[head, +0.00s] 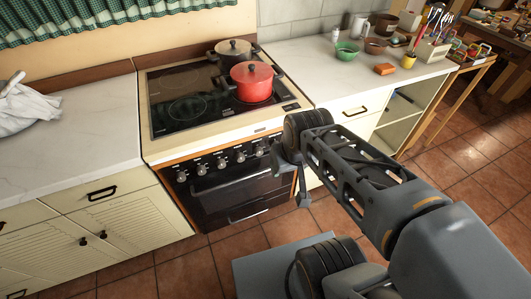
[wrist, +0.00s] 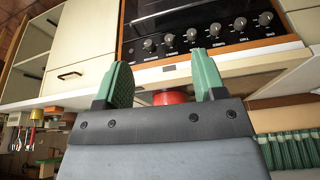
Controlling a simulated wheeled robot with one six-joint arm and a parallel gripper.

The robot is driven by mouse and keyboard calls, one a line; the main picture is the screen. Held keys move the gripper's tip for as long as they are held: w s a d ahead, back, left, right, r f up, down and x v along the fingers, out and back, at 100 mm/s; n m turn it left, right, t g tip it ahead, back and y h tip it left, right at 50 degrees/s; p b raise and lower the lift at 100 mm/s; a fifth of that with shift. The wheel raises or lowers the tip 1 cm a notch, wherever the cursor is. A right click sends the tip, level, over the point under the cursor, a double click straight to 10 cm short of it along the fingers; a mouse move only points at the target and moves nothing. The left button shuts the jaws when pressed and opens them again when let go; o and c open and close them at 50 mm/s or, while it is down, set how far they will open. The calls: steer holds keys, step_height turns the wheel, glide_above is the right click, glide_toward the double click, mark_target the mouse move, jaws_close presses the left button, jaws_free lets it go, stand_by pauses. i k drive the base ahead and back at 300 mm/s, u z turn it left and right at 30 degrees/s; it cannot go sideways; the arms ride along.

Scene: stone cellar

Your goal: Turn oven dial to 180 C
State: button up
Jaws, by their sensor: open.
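In the wrist view the same dials (wrist: 191,34) show upside down, each with a small label too fine to read. I cannot tell which dial carries temperatures or where any pointer stands. My gripper (wrist: 163,80) has two green fingers spread apart with nothing between them. It is apart from the dials. In the head view my arm's end is in front of the oven's right side, hiding part of the panel's right end; the fingertips are not clear there.
A red pot (head: 251,84) and a dark pot (head: 235,50) stand on the glass cooktop (head: 185,95). The right counter (head: 325,72) holds bowls, a sponge and utensils. A white cloth (head: 25,110) lies on the left counter. The tiled floor before the oven's left side is clear.

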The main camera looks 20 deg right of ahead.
mark_target(258, 152)
steer(key=k, duration=1.3)
steer(key=u, duration=0.6)
steer(key=i, duration=1.25)
steer(key=z, duration=0.6)
